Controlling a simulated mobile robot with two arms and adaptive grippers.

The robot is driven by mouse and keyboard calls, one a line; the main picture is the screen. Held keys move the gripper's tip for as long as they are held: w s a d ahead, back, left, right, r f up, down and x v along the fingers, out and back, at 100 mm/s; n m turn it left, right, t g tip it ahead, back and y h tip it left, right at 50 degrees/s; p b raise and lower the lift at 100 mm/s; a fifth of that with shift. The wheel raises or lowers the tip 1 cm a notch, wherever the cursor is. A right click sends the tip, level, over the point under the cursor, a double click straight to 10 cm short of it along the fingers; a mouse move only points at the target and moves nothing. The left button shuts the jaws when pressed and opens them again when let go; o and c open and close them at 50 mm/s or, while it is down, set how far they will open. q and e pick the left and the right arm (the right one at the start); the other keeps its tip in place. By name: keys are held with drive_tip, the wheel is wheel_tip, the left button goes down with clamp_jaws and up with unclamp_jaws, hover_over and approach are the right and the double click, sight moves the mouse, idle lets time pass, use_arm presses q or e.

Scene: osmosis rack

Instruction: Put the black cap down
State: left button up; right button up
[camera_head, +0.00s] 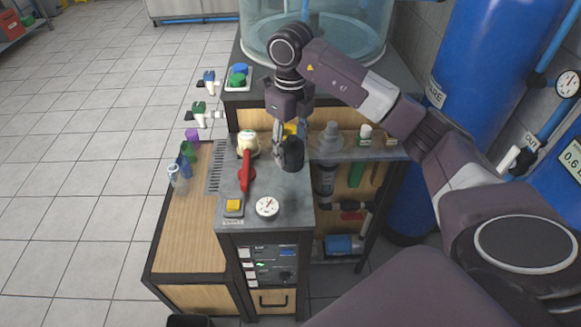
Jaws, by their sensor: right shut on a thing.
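The black cap (292,154) is a dark, round, cup-like piece at the right edge of the grey worktop. My right gripper (280,146) points down from above and is shut on the cap at its left side. The cap is at or just above the worktop; I cannot tell whether it touches. The fingertips are partly hidden against the dark cap. My left gripper does not show.
The grey worktop (288,195) has a red-handled part (245,172), a white gauge (267,207) and a yellow button (234,205). Grey bottles stand right on a shelf. Several small bottles stand on the left wooden ledge (180,230). Free worktop lies in front of the cap.

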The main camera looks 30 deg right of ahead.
wheel_tip(320, 180, down, 7)
drive_tip(key=shift+r+p, duration=0.2)
drive_tip(key=shift+p, duration=0.6)
drive_tip(key=shift+f, duration=0.3)
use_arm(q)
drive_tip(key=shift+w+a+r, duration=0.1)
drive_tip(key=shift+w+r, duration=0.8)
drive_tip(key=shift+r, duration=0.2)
use_arm(e)
drive_tip(key=shift+f, duration=0.1)
drive_tip(key=shift+f, duration=0.1)
drive_tip(key=o, duration=1.1)
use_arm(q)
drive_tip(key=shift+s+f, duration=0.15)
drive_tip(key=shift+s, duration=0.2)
use_arm(e)
drive_tip(key=shift+o, duration=0.2)
